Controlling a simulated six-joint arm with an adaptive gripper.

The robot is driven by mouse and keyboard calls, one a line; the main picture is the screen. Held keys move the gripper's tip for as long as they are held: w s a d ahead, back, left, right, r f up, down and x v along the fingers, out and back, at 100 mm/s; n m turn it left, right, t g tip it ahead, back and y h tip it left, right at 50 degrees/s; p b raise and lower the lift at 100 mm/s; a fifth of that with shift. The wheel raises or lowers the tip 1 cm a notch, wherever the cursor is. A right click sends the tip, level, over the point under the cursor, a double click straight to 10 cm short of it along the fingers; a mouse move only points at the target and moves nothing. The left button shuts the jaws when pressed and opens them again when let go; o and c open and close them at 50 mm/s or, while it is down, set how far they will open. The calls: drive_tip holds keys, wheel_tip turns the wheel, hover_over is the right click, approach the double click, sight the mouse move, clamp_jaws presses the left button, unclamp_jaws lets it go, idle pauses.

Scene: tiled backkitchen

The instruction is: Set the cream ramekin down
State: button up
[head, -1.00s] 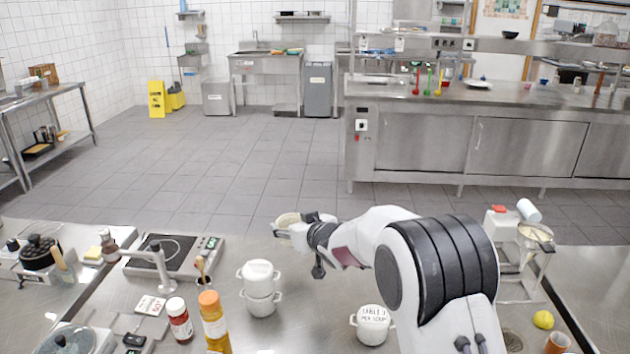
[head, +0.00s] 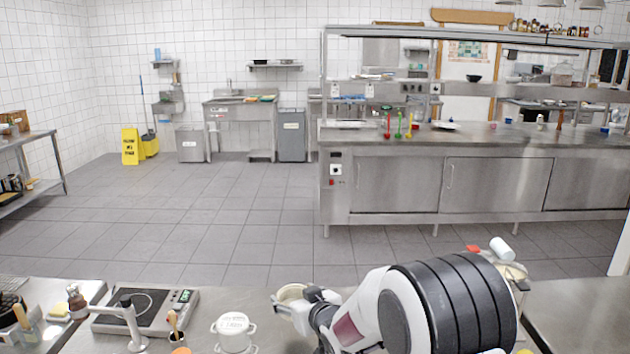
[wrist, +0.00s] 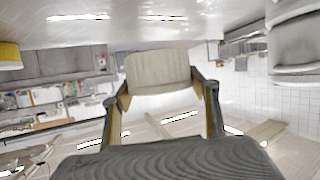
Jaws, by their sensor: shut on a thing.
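The cream ramekin (head: 291,292) is near the far edge of the steel counter in the head view, left of my arm. My gripper (head: 287,305) is shut on it. In the wrist view, which shows the room upside down, the ramekin (wrist: 157,70) sits between the two fingers of my gripper (wrist: 161,88). It looks about level. I cannot tell whether its base touches the counter (wrist: 110,28) or hangs a little above it.
White lidded pots (head: 234,328) stand left of the ramekin, apart from it. A portable hob (head: 150,309) is farther left. A white stand with a pan (head: 512,271) is right of my arm. Counter between pots and ramekin is clear.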

drive_tip(key=s+d+r+m+h, duration=0.1)
drive_tip(key=s+d+h, duration=0.1)
drive_tip(key=d, duration=0.5)
drive_tip(key=s+d+r+m+h, duration=0.2)
drive_tip(key=s+d, duration=0.3)
drive_tip(key=d, duration=0.2)
drive_tip(key=s+d+r+m+t+h, duration=0.1)
drive_tip(key=s+d, duration=0.3)
drive_tip(key=d, duration=0.4)
drive_tip(key=shift+r+m+h, duration=0.2)
drive_tip(key=shift+m+h, duration=0.2)
drive_tip(key=shift+m, duration=0.1)
drive_tip(key=shift+f, duration=0.15)
drive_tip(key=shift+w+f, duration=0.2)
drive_tip(key=shift+f, duration=0.35)
drive_tip(key=shift+w+f, duration=0.2)
drive_tip(key=shift+f, duration=0.35)
drive_tip(key=shift+a, duration=0.15)
